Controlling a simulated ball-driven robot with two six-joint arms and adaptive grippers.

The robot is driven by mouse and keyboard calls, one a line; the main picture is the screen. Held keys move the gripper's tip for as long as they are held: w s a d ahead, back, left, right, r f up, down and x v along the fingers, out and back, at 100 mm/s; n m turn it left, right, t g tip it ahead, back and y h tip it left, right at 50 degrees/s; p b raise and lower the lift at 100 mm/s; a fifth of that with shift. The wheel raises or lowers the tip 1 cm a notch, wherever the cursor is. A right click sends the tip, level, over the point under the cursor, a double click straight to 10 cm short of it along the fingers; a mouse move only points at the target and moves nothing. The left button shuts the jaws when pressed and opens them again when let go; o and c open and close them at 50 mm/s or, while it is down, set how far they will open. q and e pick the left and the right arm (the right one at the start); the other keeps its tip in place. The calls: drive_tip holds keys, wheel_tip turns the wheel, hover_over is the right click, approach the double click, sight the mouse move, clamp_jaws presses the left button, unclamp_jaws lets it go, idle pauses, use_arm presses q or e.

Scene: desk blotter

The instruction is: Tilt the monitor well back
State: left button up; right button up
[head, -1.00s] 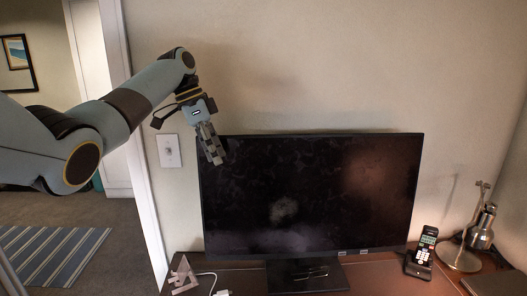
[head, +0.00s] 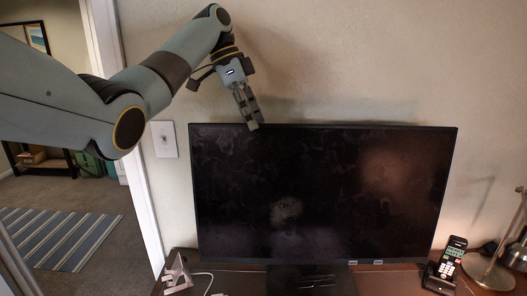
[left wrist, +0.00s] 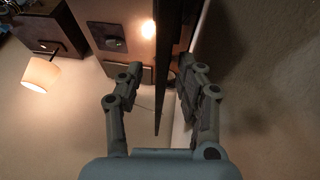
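The black monitor (head: 330,195) stands upright on its dark stand (head: 300,280) on the desk. My left gripper (head: 253,125) is at its top edge, a little right of the top left corner, fingers pointing down. In the left wrist view the gripper (left wrist: 162,78) is open, with one finger on each side of the monitor's thin dark edge (left wrist: 162,60). Gaps show between the edge and both fingers, wider on the left. My right gripper is in neither view.
A wall with a light switch (head: 164,139) rises close behind the monitor. A phone in its cradle (head: 445,265) and a metal lamp (head: 497,262) stand to the right. A small triangular ornament (head: 177,272) and a white cable lie at the left.

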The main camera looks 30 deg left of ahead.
sight(263, 143)
use_arm(q)
drive_tip(key=p+x, duration=0.1)
drive_tip(key=x, duration=0.2)
drive_tip(key=shift+w+d+f, duration=0.15)
drive_tip(key=shift+w+f, duration=0.05)
drive_tip(key=shift+f, duration=0.05)
drive_tip(key=shift+p+x, duration=0.35)
drive_tip(key=shift+x, duration=0.7)
drive_tip(key=shift+d+f, duration=0.1)
drive_tip(key=shift+f, duration=0.25)
drive_tip(key=shift+c, duration=0.6)
clamp_jaws()
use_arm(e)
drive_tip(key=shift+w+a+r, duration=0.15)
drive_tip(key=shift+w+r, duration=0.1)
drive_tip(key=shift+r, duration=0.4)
use_arm(q)
drive_tip(key=shift+w, duration=0.1)
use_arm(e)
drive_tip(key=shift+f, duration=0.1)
